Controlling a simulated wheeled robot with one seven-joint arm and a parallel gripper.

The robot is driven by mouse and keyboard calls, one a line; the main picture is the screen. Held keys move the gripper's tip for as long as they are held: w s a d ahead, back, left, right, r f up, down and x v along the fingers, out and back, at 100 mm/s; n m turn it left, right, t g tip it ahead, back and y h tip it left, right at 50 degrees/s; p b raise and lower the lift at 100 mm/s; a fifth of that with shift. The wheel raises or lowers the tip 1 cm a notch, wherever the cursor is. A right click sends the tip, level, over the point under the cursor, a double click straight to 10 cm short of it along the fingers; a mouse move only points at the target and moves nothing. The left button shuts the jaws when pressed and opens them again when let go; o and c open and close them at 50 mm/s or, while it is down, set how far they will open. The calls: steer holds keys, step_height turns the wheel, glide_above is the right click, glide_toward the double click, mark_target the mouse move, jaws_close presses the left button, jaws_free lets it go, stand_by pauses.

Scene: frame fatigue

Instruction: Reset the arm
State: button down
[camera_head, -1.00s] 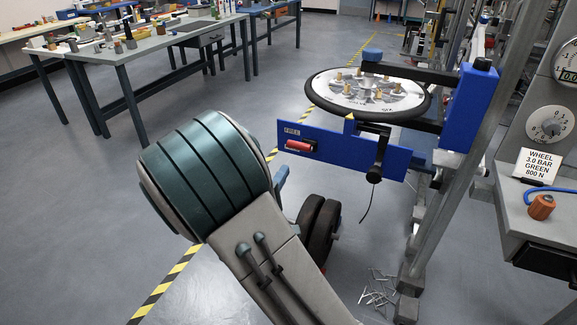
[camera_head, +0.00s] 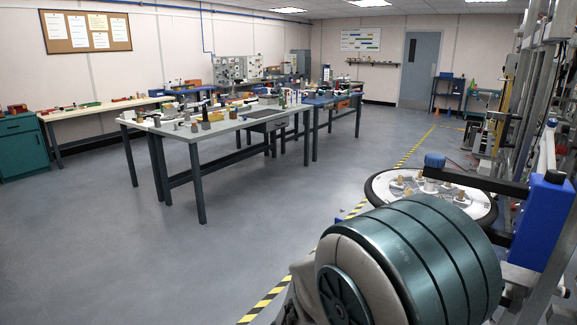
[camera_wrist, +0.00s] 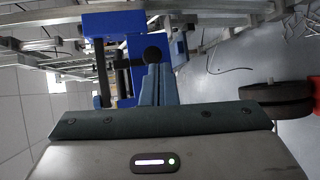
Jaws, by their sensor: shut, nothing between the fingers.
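My own arm's large teal-banded joint fills the lower right of the head view and hides part of the test rig behind it. My gripper (camera_wrist: 157,85) shows in the wrist view, its blue-grey fingers shut together and empty. The fingers point toward the blue rig part (camera_wrist: 115,22) and overlap a round black knob (camera_wrist: 156,49) in the picture; I cannot tell whether they touch. The gripper is not visible in the head view.
The wheel (camera_head: 432,194) lies flat on the rig at right, with a blue upright block (camera_head: 545,222) beside it. A long workbench (camera_head: 202,130) with small tools stands at centre left. Open grey floor (camera_head: 110,235) lies at left. A yellow-black floor stripe (camera_head: 268,302) runs past my arm.

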steer(key=s+d+r+m+g+y+p, duration=0.25)
steer(key=s+m+g+y+p, duration=0.2)
steer(key=s+y, duration=0.35)
steer(key=s+a+r+t+y+p, duration=0.2)
steer(key=a+r+y, duration=0.4)
steer(key=a+r, duration=0.1)
steer(key=shift+a+r+t, duration=0.2)
steer(key=shift+r+t, duration=0.1)
steer(key=shift+t, duration=0.05)
steer(key=shift+d, duration=0.1)
